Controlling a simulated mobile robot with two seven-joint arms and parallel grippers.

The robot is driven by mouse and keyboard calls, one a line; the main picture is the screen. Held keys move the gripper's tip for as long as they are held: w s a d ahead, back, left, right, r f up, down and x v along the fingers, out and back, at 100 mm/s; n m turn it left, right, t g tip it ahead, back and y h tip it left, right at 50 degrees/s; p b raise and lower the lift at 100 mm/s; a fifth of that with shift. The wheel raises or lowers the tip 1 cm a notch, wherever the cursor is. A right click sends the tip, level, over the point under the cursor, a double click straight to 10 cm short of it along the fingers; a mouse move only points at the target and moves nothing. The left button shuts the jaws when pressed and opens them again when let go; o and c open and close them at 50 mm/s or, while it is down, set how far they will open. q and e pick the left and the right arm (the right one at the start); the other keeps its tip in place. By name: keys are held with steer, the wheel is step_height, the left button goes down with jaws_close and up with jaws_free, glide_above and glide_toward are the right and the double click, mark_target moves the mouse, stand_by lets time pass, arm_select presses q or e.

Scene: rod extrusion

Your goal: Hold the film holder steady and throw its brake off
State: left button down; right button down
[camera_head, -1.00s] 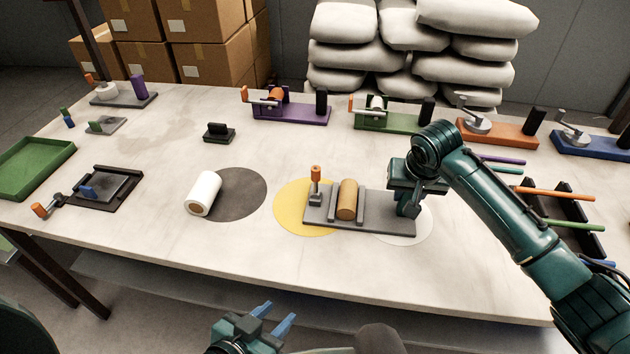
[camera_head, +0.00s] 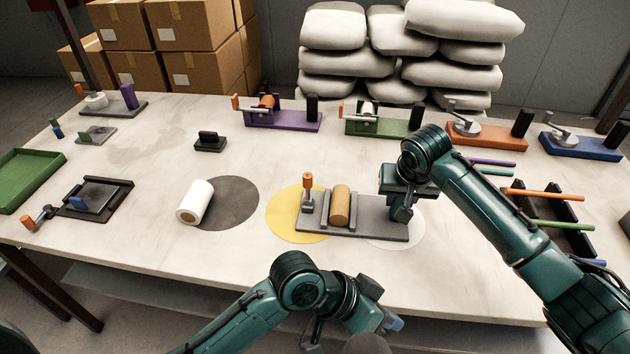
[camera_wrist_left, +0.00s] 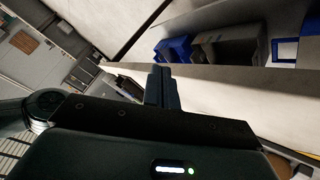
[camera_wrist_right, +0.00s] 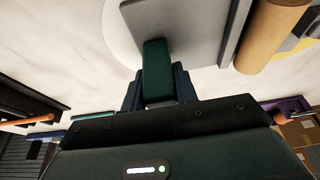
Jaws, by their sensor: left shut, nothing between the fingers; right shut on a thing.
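The film holder is a grey base (camera_head: 370,230) with a tan roll (camera_head: 340,205) between two low rails and an upright orange-topped brake lever (camera_head: 308,190) at its left end. It lies across a yellow disc and a white disc. My right gripper (camera_head: 400,208) is shut on the post at the holder's right end. The right wrist view shows that dark green post (camera_wrist_right: 157,70) between the fingers, with part of the tan roll (camera_wrist_right: 270,35) beyond. My left gripper (camera_head: 395,322) is shut and empty, in front of the table's near edge, apart from the holder. Its closed fingers (camera_wrist_left: 162,85) show in the left wrist view.
A white film roll (camera_head: 196,203) lies left of the holder, by a dark grey disc (camera_head: 232,203). Coloured rods (camera_head: 545,195) on a black rack stand at right. Other holders, such as the purple one (camera_head: 285,117), line the back. A green tray (camera_head: 25,178) is at left.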

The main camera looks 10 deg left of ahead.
mark_target(308, 189)
arm_select(q)
steer(key=w+a+r+m+t+y, duration=0.1)
steer(key=w+a+r+y, duration=0.45)
steer(key=w+r, duration=0.3)
steer(key=w+a+r+m+t+y, duration=0.1)
steer(key=w+a+r+y, duration=0.4)
steer(key=w+r+y, duration=0.3)
steer(key=w+a+f+h, duration=0.1)
steer(key=w+a+f, duration=0.3)
steer(key=f, duration=0.4)
steer(key=shift+w+a, duration=0.3)
steer(key=shift+w, duration=0.1)
steer(key=shift+a+n+h, duration=0.3)
steer(key=shift+a+h, duration=0.2)
steer(key=shift+h, duration=0.25)
